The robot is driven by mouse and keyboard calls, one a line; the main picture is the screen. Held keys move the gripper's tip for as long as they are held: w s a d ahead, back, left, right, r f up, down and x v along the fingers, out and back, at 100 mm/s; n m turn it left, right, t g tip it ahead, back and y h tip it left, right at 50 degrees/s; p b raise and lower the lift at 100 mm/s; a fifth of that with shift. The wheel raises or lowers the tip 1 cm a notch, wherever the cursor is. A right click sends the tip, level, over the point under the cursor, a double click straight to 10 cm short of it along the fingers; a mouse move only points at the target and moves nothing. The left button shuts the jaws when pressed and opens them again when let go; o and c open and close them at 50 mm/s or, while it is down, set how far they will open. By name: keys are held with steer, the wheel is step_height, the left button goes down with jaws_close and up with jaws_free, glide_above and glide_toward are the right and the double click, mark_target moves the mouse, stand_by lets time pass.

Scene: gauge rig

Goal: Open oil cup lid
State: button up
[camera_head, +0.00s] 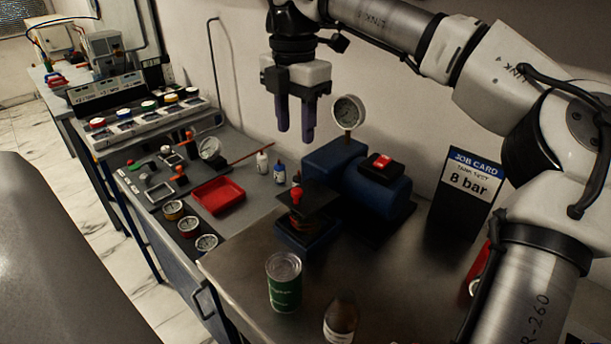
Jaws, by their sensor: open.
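The gauge rig stands on the dark bench. It has a blue body (335,158), a blue cylinder (378,192) with a red switch on top, and a round dial gauge (348,112). In front is a dark flat square plate (322,204) with a red knob (295,196) by it, above a low blue base (303,236). I cannot tell for certain which part is the oil cup lid. My gripper (295,132) is open, pointing down with nothing between its fingers, above and left of the blue body and apart from it.
A green can (284,283) and a brown bottle (341,320) stand at the front. A job card (472,182) reading "8 bar" stands right. A red tray (218,195), small bottles (279,172) and several gauges lie left. My arm covers the right side.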

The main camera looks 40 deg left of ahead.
mark_target(296, 190)
step_height(296, 190, down, 13)
steer(key=shift+s+f+p, duration=0.1)
steer(key=shift+p, duration=0.8)
jaws_close()
